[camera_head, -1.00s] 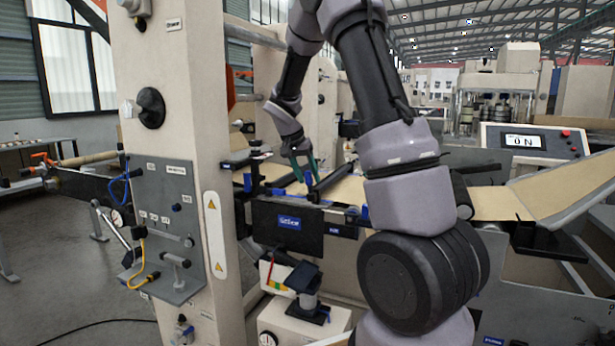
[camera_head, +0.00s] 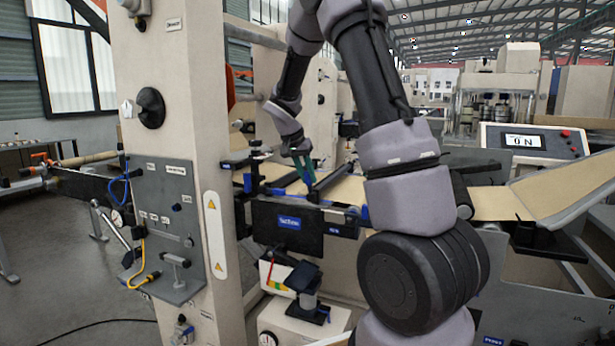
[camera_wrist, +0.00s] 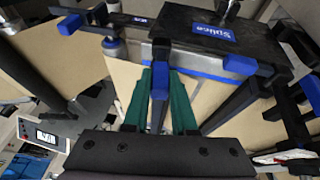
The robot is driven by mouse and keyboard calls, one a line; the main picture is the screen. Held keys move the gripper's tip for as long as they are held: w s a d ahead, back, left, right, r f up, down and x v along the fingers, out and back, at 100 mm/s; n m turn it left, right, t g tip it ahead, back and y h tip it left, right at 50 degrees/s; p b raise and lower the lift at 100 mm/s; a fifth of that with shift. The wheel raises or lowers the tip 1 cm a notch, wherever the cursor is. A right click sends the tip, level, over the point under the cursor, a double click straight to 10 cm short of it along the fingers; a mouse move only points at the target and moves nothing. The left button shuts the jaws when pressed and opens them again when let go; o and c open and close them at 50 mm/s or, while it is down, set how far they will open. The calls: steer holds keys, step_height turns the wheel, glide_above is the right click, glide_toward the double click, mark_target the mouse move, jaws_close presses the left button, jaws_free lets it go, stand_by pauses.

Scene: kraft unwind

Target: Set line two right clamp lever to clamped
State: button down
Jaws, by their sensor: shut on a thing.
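My gripper (camera_wrist: 162,100) has green fingers. In the wrist view they stand on either side of a dark lever with a blue end (camera_wrist: 160,78) and are shut on it. I cannot read a label that says whether this is the line two right clamp lever, and its clamped or unclamped state is not clear. In the head view my gripper (camera_head: 306,178) points down at the splice unit, just above its black front box (camera_head: 300,232). The lever is too small to make out between the fingers there.
The splice table's blue label (camera_wrist: 212,30) shows in the wrist view. Other blue-ended parts stand at its left (camera_wrist: 70,25) and right (camera_wrist: 240,65). Brown kraft web (camera_head: 345,192) runs beneath. A beige machine column (camera_head: 185,70) stands left. A panel screen (camera_head: 523,141) reads ON.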

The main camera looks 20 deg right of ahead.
stand_by(0.9)
steer(key=w+a+f+n+g+h, duration=0.2)
steer(key=w+a+f+g+h, duration=0.1)
steer(key=g+h, duration=0.3)
steer(key=shift+w+a+f+h, duration=0.3)
steer(key=shift+a+h, duration=0.05)
steer(key=shift+h, duration=0.35)
stand_by(0.4)
steer(key=c, duration=0.7)
jaws_free()
